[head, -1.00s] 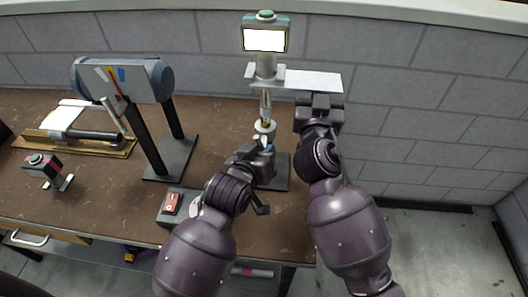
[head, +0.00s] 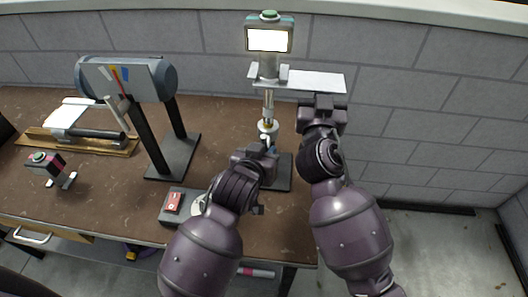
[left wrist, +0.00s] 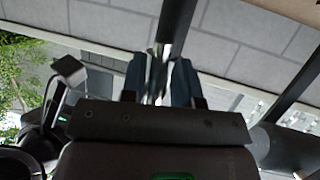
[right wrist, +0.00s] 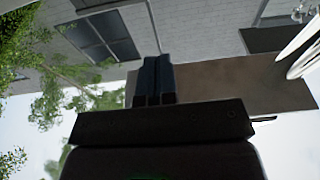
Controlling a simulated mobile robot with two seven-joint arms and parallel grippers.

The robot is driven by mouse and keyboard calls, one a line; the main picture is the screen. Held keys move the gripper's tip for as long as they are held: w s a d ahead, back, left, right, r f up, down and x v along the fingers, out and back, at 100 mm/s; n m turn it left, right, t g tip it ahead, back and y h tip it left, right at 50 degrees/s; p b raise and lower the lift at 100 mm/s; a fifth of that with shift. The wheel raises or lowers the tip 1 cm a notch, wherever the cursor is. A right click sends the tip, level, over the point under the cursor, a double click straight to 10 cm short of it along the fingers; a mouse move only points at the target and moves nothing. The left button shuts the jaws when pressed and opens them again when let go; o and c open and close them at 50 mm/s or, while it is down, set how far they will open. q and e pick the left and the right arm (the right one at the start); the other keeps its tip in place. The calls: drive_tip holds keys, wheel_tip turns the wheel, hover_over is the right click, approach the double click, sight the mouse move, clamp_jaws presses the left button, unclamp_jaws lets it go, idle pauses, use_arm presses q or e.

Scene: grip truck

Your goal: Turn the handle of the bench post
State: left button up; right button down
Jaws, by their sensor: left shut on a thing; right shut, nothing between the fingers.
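The bench post (head: 268,70) stands upright at the right end of the brown bench, with a lit display box on top and a dark base plate. My left gripper (head: 266,146) is in front of the post's lower shaft. In the left wrist view its two fingers (left wrist: 160,82) are closed around a narrow metallic part, which looks like the handle (left wrist: 160,66). In the head view the gripper hides most of that grip. My right gripper (head: 322,100) is at the white side plate (head: 315,80) of the post. Its fingers (right wrist: 153,80) are shut and empty in the right wrist view.
A grey cylinder on a black stand (head: 128,78) is left of the post. A small box with a red switch (head: 173,202) lies near my left forearm. A roller on a wooden board (head: 95,142) and a small pink-and-black device (head: 45,163) are further left. A brick wall is behind.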

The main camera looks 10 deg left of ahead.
use_arm(q)
drive_tip(key=o, duration=0.9)
use_arm(e)
drive_tip(key=shift+r, duration=0.1)
use_arm(q)
drive_tip(key=v, duration=1.2)
drive_tip(key=shift+f, duration=0.1)
drive_tip(key=shift+f, duration=0.2)
drive_tip(key=shift+g, duration=0.3)
drive_tip(key=shift+s+f+b, duration=0.15)
drive_tip(key=shift+f+b, duration=1.75)
drive_tip(key=shift+f, duration=0.9)
use_arm(e)
drive_tip(key=shift+f, duration=2.15)
use_arm(q)
wheel_tip(320, 180, down, 2)
drive_tip(key=shift+f+b, duration=0.1)
drive_tip(key=shift+b, duration=0.5)
use_arm(e)
drive_tip(key=s, duration=1.3)
drive_tip(key=shift+a, duration=0.1)
